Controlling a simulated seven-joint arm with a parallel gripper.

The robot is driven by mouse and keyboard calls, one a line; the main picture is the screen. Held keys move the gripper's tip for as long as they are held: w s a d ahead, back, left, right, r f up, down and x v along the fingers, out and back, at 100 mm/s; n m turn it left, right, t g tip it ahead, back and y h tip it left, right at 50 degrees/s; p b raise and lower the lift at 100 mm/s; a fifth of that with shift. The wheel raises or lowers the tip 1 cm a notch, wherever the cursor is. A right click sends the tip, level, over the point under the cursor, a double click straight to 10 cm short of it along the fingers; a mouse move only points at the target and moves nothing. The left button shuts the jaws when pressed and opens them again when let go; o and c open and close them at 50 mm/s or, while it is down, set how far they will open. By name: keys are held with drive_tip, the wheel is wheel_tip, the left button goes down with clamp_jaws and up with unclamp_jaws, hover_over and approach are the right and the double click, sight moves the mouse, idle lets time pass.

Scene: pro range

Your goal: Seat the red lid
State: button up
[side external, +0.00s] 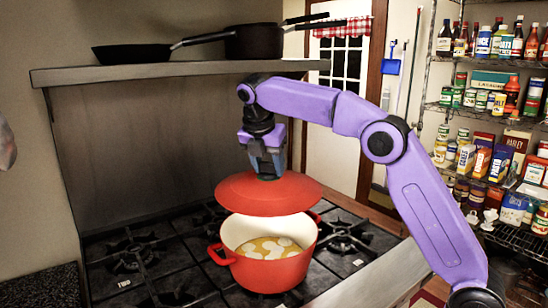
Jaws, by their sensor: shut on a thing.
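The red lid (244,196) hangs above the red pot (266,272) and is apart from it at the front, with the pot's open mouth showing below. The lid looks roughly level and covers the back part of the pot's rim from view. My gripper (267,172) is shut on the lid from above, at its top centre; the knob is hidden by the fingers. The pot stands on the stove (150,258), white inside, with a yellowish content and pale pieces in it. A red side handle (219,255) shows at its left.
A metal shelf (180,70) above the stove holds a black frying pan (130,53) and a dark saucepan (254,40). Bare burner grates lie left and right of the pot. Wire racks (505,120) of groceries stand at the right.

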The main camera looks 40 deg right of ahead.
sight(269, 188)
drive_tip(key=shift+f, duration=1.55)
wheel_tip(269, 188, down, 7)
drive_tip(key=shift+f, duration=0.2)
drive_tip(key=shift+f, duration=0.25)
idle(0.9)
drive_tip(key=o, duration=0.6)
drive_tip(key=shift+o, duration=0.2)
drive_tip(key=shift+r, duration=0.1)
drive_tip(key=shift+r, duration=2.3)
